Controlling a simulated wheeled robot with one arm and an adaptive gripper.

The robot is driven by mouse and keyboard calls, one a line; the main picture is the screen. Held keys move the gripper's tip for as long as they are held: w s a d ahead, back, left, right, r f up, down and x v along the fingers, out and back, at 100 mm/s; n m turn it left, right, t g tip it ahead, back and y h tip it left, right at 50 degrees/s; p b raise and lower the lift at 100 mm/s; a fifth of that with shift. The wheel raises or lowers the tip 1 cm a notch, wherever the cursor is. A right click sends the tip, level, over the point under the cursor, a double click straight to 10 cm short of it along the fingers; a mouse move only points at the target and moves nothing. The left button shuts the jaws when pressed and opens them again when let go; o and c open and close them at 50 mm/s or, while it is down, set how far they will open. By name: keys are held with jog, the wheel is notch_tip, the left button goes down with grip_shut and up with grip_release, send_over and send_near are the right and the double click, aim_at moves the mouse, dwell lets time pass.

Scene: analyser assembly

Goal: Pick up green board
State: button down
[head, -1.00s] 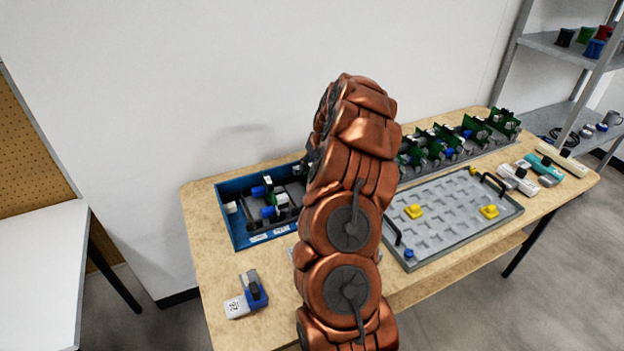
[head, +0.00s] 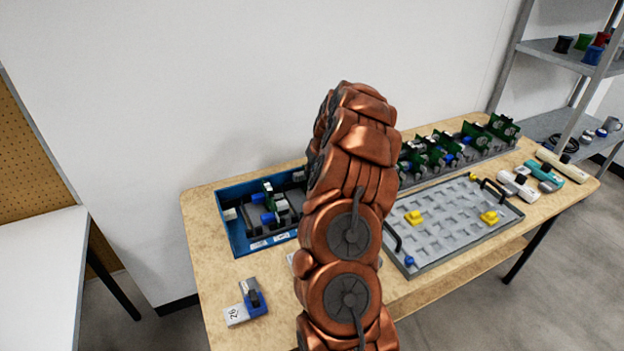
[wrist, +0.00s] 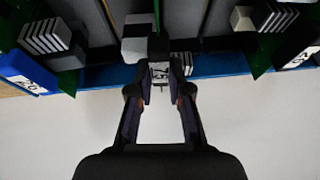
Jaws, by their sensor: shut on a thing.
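In the wrist view my gripper (wrist: 159,80) is shut on a thin green board (wrist: 157,14), seen nearly edge-on, with a pale grey labelled part between the fingertips. In the head view my gripper and the held board are hidden behind my copper-coloured arm. Other green boards stand upright in the grey rack (head: 412,182) behind the arm to the right. A green board (head: 268,190) also shows in the blue bin (head: 232,228) left of the arm; I cannot tell if it is the held one.
In the wrist view, other boards with pale blocks stand left (wrist: 45,36) and right (wrist: 272,18) of the fingers, close to the blue edge (wrist: 215,64). A grey tray (head: 455,215) with yellow parts lies right of my arm. A blue-grey block (head: 248,302) lies at front left.

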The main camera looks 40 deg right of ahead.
notch_tip(320, 180, up, 18)
dwell(0.5)
dwell(0.7)
